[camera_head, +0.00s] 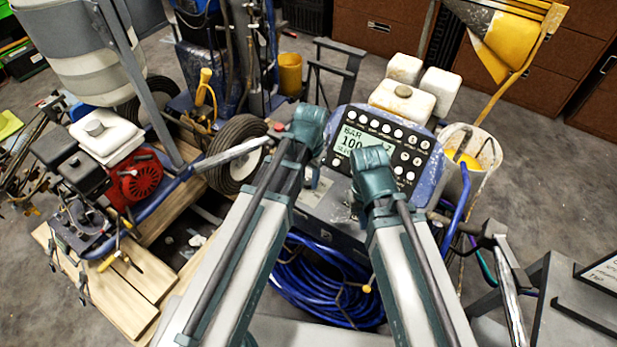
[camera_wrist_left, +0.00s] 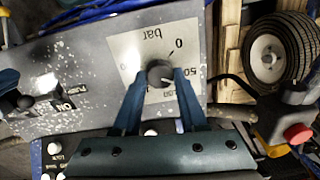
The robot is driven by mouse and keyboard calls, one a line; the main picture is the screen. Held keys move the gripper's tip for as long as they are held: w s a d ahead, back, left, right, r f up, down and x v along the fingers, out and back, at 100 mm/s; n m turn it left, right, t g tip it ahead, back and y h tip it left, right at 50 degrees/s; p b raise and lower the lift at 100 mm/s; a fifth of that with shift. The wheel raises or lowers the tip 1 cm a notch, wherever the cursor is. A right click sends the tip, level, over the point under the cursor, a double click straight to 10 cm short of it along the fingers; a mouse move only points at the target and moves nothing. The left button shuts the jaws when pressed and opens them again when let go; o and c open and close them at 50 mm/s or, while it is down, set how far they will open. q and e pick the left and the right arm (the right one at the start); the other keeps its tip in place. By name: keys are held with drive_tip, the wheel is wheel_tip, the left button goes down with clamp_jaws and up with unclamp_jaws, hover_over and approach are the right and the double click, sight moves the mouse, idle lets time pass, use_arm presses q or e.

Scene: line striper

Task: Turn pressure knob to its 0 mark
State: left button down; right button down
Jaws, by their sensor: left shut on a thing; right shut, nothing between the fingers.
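The pressure knob (camera_wrist_left: 160,73) is a small dark round knob on a pale dial plate (camera_wrist_left: 135,45). The plate reads "bar", with 0 and 50 visible; its lower markings are partly covered. My left gripper (camera_wrist_left: 158,86) is shut on the knob, one teal fingertip on each side. A small light mark shows on the knob, but I cannot tell for certain where it points; it does not appear to line up with 0. The head view hides the knob behind my left arm. My right gripper (camera_head: 372,160) is shut and empty in front of the display panel (camera_head: 376,146).
An on/off switch (camera_wrist_left: 45,107) sits on the same speckled grey panel (camera_wrist_left: 75,65). A red button (camera_wrist_left: 298,133) and a wheel (camera_wrist_left: 281,50) stand to the right in the wrist view. A blue hose coil (camera_head: 325,285) lies below. The display shows BAR and 100.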

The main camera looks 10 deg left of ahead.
use_arm(q)
drive_tip(key=n, duration=0.4)
drive_tip(key=shift+n, duration=0.3)
drive_tip(key=n, duration=0.3)
drive_tip(key=shift+w+n, duration=0.1)
drive_tip(key=shift+n, duration=0.2)
drive_tip(key=n, duration=0.3)
drive_tip(key=shift+n, duration=0.3)
drive_tip(key=shift+a+n+g, duration=0.1)
drive_tip(key=shift+n+g, duration=0.2)
drive_tip(key=shift+n, duration=1.5)
drive_tip(key=shift+c, duration=2.2)
unclamp_jaws()
drive_tip(key=shift+r, duration=0.15)
use_arm(e)
drive_tip(key=shift+r, duration=0.1)
